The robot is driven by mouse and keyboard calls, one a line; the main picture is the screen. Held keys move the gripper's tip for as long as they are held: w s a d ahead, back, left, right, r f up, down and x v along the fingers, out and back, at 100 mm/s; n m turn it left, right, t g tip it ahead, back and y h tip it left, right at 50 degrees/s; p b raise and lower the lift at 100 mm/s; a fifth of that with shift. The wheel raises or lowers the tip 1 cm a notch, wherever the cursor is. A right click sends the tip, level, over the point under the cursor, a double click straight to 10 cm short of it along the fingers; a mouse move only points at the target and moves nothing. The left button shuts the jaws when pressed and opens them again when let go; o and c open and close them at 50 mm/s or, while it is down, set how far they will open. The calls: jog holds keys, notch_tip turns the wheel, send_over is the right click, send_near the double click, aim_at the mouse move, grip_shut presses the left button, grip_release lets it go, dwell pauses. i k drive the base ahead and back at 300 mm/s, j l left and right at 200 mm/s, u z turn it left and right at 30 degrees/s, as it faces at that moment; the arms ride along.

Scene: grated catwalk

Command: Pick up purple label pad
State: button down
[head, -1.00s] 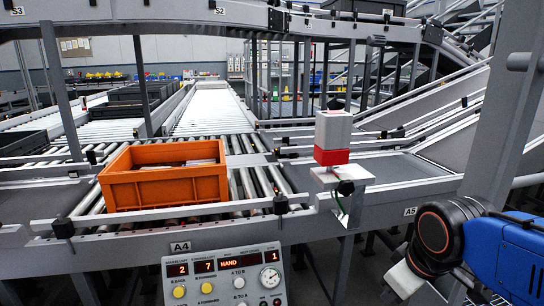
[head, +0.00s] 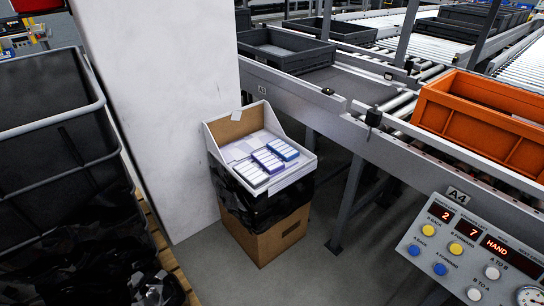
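An open white tray (head: 219,160) with a brown inner back panel sits on top of a cardboard box (head: 268,240). Several label pads lie side by side in it, near its front right. The purple label pad (head: 268,160) has white labels on top and a purple edge. A bluer pad (head: 283,149) lies just right of it, and a paler pad (head: 251,172) lies to its left. My gripper is not in view.
A white pillar (head: 150,100) stands behind and left of the box. A dark wheeled bin (head: 55,125) is at the left. The conveyor frame, an orange crate (head: 490,115) and a control panel (head: 475,245) are at the right. Grey floor is clear in front.

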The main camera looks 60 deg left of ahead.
aim_at(265, 159)
jog(key=k+j+u, duration=0.1)
jog(key=j+u, duration=0.15)
jog(key=j, duration=0.2)
jog(key=j+u, duration=0.25)
jog(key=j, duration=0.25)
jog(key=u, duration=1.45)
jog(key=i+l, duration=0.15)
jog(key=l, duration=0.2)
jog(key=i+l+u, duration=0.15)
jog(key=l, duration=0.2)
jog(key=i+l+u, duration=0.1)
jog(key=i+l, duration=0.25)
jog(key=i+l+u, duration=0.1)
jog(key=i+l, duration=0.2)
jog(key=l, duration=0.15)
